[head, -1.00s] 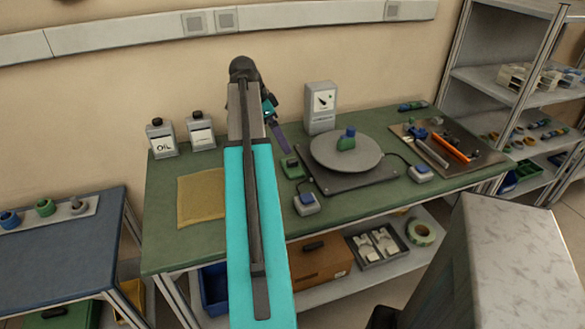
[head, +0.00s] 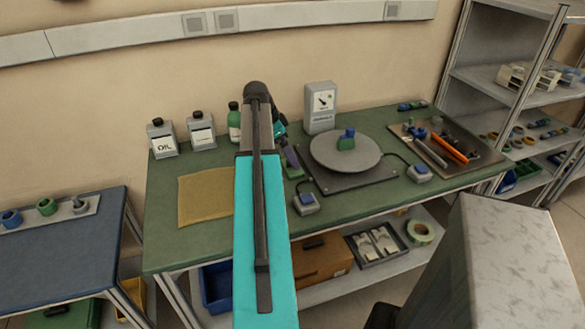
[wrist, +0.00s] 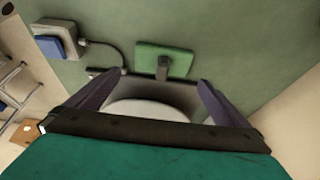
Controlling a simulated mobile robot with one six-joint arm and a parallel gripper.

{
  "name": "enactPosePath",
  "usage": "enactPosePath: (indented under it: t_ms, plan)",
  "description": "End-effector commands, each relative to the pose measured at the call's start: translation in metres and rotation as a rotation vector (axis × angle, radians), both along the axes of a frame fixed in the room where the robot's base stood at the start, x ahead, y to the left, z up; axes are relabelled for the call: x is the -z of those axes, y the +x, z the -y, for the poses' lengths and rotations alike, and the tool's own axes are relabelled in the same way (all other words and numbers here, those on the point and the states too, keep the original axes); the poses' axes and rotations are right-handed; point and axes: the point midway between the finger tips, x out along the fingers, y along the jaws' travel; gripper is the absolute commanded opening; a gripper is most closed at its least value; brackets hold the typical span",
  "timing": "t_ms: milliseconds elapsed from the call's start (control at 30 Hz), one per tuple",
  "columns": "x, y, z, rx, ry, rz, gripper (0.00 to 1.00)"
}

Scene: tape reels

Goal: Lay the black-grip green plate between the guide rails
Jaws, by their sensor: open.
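The green plate with the black grip (wrist: 175,60) lies flat on the green bench top in the wrist view, just beyond my fingertips. Its dark grip stands up near the middle of its near edge. My gripper (wrist: 160,84) is open and empty, its two purple fingers spread on either side below the plate. In the head view my gripper (head: 291,160) is over the bench just left of the turntable and covers most of the plate. I cannot clearly make out the guide rails; a grey bar (head: 431,153) lies on the tray at the right.
A turntable (head: 366,158) carries a green piece with a blue knob (head: 346,140). Button boxes (head: 306,203) with cables stand beside it. A gauge box (head: 320,108) and bottles (head: 202,130) stand at the back. A tan mat (head: 203,200) lies at the left.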

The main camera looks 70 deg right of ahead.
Motion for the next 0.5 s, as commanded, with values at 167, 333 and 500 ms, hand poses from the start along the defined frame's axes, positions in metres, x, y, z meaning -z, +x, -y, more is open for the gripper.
enactPosePath:
  t_ms: [167, 333, 500]
  plan:
    - [0.001, 0.0, 0.0, 0.0, 0.001, -0.001, 1.0]
    - [0.007, -0.002, 0.002, 0.001, 0.001, -0.001, 1.0]
    - [0.02, -0.006, 0.007, 0.001, 0.002, 0.0, 1.0]
